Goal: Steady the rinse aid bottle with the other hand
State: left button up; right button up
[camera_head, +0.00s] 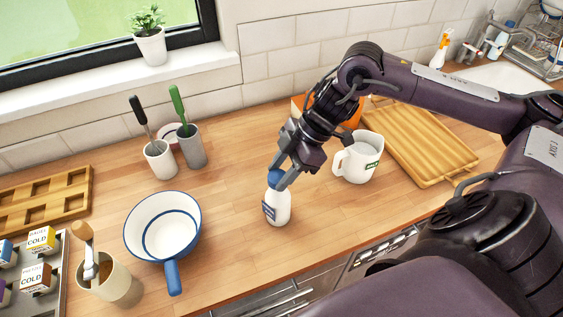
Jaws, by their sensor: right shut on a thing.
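The rinse aid bottle (278,208) is small and white with a blue cap and a dark blue label. It stands upright on the wooden counter near the front edge. My right gripper (281,180) comes down from above and is shut on the bottle at its blue cap. The fingers hide part of the cap. My left gripper is not in view.
A white pan (163,226) with a blue handle stands left of the bottle. A white mug (358,158) and a wooden tray (418,135) are to the right. Two utensil cups (191,146) (160,160) stand behind. Counter space is clear around the bottle.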

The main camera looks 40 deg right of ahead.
jog(key=o, duration=1)
jog(key=shift+o, duration=0.2)
jog(key=shift+d+r, duration=0.25)
jog(key=shift+d, duration=0.05)
jog(key=b+v, duration=0.2)
jog(key=v, duration=0.5)
jog(key=shift+a, duration=0.15)
